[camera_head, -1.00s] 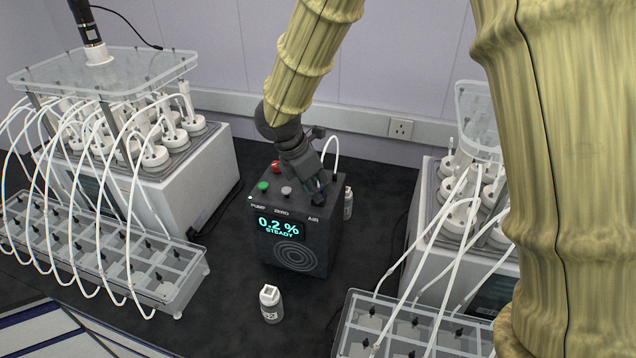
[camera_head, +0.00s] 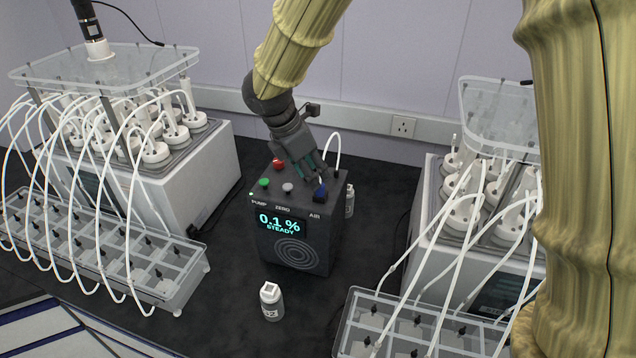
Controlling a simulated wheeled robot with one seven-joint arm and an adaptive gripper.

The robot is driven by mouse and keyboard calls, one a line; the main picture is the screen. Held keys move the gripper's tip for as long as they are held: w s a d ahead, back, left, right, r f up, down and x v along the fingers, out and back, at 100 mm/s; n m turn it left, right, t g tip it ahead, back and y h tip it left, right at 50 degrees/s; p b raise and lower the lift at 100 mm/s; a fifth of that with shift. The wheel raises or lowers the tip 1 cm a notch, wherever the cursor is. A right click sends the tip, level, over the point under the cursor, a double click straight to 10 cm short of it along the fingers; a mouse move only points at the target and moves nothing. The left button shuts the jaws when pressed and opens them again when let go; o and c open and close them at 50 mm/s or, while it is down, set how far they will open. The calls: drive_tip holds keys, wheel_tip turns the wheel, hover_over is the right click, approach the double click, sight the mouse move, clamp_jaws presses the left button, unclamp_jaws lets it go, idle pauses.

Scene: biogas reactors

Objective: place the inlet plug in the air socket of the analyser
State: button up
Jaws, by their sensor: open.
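The analyser (camera_head: 293,238) is a dark box in the middle of the bench, its screen reading "0.1 %" and "STEADY". Its top carries green, grey and red buttons and the labels PUMP, ZERO and AIR. The small dark blue inlet plug (camera_head: 320,191) stands on the top at the right, just behind the AIR label. The socket under it is hidden, and I cannot tell how deep it sits. My gripper (camera_head: 312,177) is open just above and left of the plug; the far finger is partly hidden. A white tube (camera_head: 336,147) arcs up behind my gripper.
A small white-capped bottle (camera_head: 271,301) stands in front of the analyser, another (camera_head: 349,200) at its right side. Reactor units with many white tubes stand left (camera_head: 185,185) and right (camera_head: 426,200), with clear trays (camera_head: 178,285) in front. Dark bench is free around the front bottle.

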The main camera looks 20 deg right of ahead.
drive_tip(key=b+v, duration=0.1)
drive_tip(key=v, duration=0.6)
